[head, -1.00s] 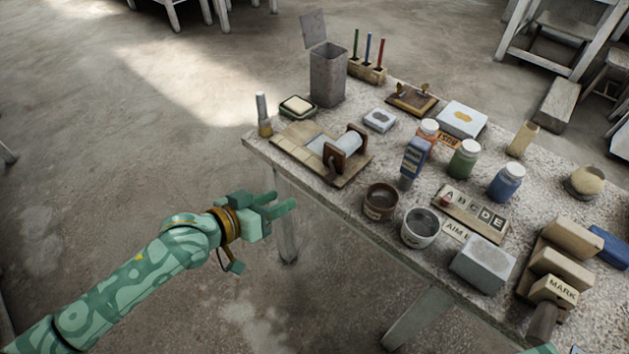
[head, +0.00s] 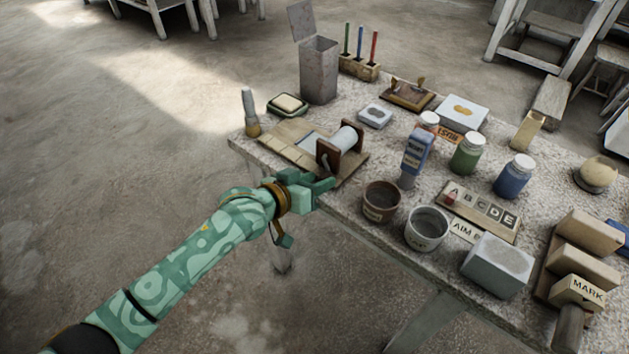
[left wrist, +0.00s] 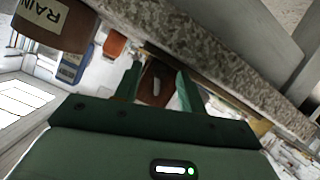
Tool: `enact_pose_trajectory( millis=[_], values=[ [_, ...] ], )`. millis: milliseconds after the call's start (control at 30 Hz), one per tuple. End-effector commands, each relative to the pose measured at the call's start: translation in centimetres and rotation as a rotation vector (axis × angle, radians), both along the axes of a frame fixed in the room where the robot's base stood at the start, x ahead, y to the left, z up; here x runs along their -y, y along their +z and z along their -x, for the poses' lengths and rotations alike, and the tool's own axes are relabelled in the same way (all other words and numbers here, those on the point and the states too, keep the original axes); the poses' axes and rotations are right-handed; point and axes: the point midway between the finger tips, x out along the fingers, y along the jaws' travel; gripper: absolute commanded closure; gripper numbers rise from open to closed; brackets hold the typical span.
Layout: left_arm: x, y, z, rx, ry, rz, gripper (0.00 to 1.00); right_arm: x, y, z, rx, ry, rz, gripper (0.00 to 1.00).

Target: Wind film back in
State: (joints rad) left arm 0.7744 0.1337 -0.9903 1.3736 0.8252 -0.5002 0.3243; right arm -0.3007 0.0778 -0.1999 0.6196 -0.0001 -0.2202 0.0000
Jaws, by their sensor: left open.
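The film roll (head: 346,139) is a pale roller between two dark brown wooden uprights on a wooden board. A strip of film (head: 314,140) lies flat from the roll toward the left along the board (head: 285,143). My left gripper (head: 327,187) is open and empty at the table's near edge, just in front of the winder's near upright (head: 328,156). In the left wrist view, the open fingers (left wrist: 157,85) frame a dark brown wooden part (left wrist: 152,88) with a small pale spot, beyond the fingertips. I see no contact. My right gripper is out of view.
The stone tabletop edge runs close beside my left fingers.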

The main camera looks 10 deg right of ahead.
Motion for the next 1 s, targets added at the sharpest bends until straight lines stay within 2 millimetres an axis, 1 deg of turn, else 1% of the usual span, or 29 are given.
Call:
enact_pose_trajectory(
  millis=[33,67,100,167,300,433,533,633,867,900,933,967,1000],
  values=[
    [0.0,0.0,0.0,0.000,0.000,0.000,0.65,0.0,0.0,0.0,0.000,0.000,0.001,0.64],
    [0.0,0.0,0.0,0.000,0.000,0.000,0.73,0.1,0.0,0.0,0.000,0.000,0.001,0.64],
    [0.0,0.0,0.0,0.000,0.000,0.000,0.84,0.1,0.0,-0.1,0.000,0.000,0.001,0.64],
    [0.0,0.0,0.0,0.000,0.000,0.000,1.00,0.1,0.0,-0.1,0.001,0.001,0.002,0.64],
    [0.0,0.1,0.0,0.006,0.001,-0.004,1.00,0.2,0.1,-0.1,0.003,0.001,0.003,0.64],
    [-0.2,0.4,-0.2,0.095,0.002,-0.073,1.00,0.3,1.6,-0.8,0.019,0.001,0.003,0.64],
    [-0.4,0.2,-0.4,0.166,0.003,-0.129,1.00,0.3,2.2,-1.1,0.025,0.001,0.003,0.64],
    [-0.4,-0.2,-0.5,0.197,0.000,-0.154,1.00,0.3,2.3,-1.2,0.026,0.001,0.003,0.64],
    [-0.4,-0.4,-0.5,0.196,0.000,-0.154,1.00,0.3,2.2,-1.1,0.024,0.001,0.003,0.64],
    [-0.4,-0.4,-0.5,0.196,0.000,-0.153,0.70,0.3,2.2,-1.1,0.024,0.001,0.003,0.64],
    [-0.4,-0.4,-0.5,0.196,0.000,-0.153,0.62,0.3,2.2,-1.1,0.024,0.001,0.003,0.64],
    [-0.4,-0.4,-0.5,0.196,0.000,-0.153,0.59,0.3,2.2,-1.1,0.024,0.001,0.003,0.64],
    [-0.4,-0.4,-0.5,0.196,0.000,-0.153,0.59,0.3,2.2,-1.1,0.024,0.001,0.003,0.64]
  ],
)
